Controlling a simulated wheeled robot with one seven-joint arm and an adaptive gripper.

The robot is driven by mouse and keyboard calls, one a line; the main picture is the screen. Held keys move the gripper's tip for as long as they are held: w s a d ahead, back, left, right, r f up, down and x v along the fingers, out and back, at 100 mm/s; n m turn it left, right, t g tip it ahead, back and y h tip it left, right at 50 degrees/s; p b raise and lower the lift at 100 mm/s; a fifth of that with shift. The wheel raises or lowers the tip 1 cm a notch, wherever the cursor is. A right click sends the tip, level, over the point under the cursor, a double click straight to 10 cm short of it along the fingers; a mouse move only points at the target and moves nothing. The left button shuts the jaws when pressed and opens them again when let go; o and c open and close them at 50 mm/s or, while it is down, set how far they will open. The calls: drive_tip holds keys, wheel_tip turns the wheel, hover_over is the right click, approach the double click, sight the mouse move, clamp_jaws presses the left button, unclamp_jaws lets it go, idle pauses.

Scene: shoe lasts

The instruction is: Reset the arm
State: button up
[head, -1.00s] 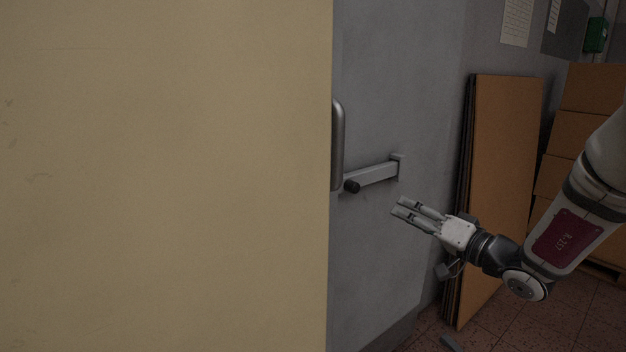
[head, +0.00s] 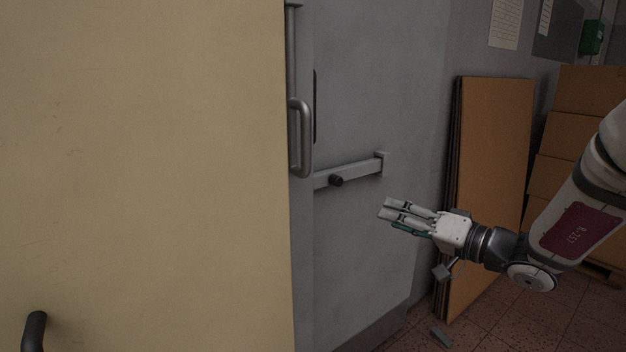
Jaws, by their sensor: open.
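My gripper (head: 388,209) is in the right half of the head view, at the end of my arm, which reaches in from the right edge. Its fingers point left and it is open, with nothing seen between the fingers. It appears in front of the grey door (head: 362,110), below the grey bar (head: 350,175) with a dark round end. I cannot tell the exact distance to the door; no contact shows.
A large cream panel (head: 150,170) fills the left, with a metal handle (head: 300,138) by its right edge and a dark handle (head: 35,332) low left. Brown boards (head: 495,150) lean against the wall, beside stacked cardboard boxes (head: 580,135). A small grey piece (head: 440,337) lies on the tiled floor.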

drive_tip(key=s+a+r+n+g+p, duration=0.1)
drive_tip(key=s+a+r+g, duration=0.2)
drive_tip(key=s, duration=0.4)
drive_tip(key=s+a+n+g+h+p, duration=0.1)
drive_tip(key=s+a+g, duration=0.25)
drive_tip(key=s, duration=0.35)
drive_tip(key=s+a+r+n+g+p, duration=0.1)
drive_tip(key=s+a+r+g+p, duration=0.2)
drive_tip(key=s, duration=0.4)
drive_tip(key=s+d+r+m+h+p, duration=0.1)
drive_tip(key=s+d+h, duration=0.4)
drive_tip(key=s, duration=0.3)
drive_tip(key=s+d+r+m+t+h+p, duration=0.1)
drive_tip(key=s+d+h+p, duration=0.1)
drive_tip(key=s+d+h, duration=0.4)
drive_tip(key=shift+s+d, duration=0.3)
drive_tip(key=shift+s, duration=0.95)
